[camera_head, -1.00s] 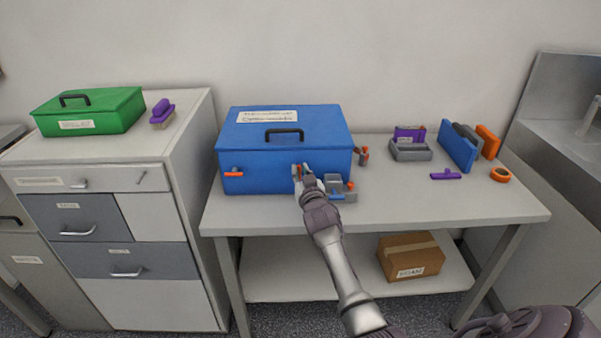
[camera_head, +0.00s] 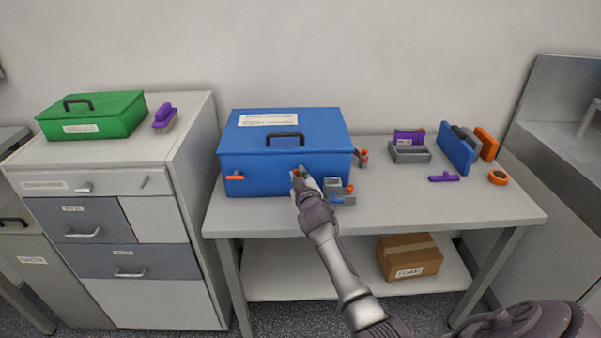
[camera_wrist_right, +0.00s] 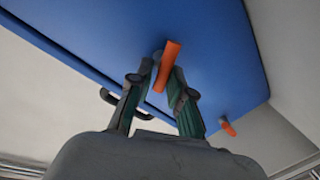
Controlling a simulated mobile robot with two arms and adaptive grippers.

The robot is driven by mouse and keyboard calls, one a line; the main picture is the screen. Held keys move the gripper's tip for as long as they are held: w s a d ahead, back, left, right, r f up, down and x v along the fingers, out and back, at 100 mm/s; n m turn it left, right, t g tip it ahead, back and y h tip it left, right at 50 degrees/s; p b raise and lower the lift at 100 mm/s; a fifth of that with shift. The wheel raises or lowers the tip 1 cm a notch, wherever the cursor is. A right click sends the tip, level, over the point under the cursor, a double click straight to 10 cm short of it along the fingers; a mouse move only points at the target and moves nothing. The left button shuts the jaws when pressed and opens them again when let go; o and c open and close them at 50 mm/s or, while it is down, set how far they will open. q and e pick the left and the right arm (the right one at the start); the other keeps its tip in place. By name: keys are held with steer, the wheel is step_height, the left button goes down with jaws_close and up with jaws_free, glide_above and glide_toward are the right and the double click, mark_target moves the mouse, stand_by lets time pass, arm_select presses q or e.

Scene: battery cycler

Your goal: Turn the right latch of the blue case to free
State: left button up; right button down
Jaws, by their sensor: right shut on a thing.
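The blue case (camera_head: 275,178) stands closed on the table, with a black handle (camera_head: 285,136) on its lid. Its left latch (camera_head: 235,177) is orange and lies level on the front face. My right gripper (camera_head: 299,176) is at the front face, right of the middle. In the right wrist view, the gripper (camera_wrist_right: 158,85) is shut on the orange right latch (camera_wrist_right: 167,66), which stands out between the fingers. The left latch (camera_wrist_right: 228,128) points a different way there. In the head view the fingers mostly hide the right latch. My left gripper is not in view.
A grey fixture (camera_head: 341,193) with blue and orange parts sits close right of the gripper. Another small grey-orange piece (camera_head: 361,158) is beside the case. Grey, purple, blue and orange items stand farther right. A green case (camera_head: 93,118) is on the left cabinet.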

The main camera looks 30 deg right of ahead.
steer(key=n, duration=0.3)
steer(key=f+n+g+h+p, duration=0.1)
steer(key=n, duration=0.2)
steer(key=a+n+g, duration=0.1)
steer(key=n, duration=0.2)
steer(key=shift+w+f+n+h+p, duration=0.1)
steer(key=shift+f+n+h+p, duration=0.25)
steer(key=shift+f+n+h, duration=0.05)
stand_by(0.5)
steer(key=c, duration=1.2)
jaws_free()
steer(key=shift+r, duration=0.15)
steer(key=shift+w, duration=0.1)
steer(key=shift+r, duration=0.15)
steer(key=v, duration=1.2)
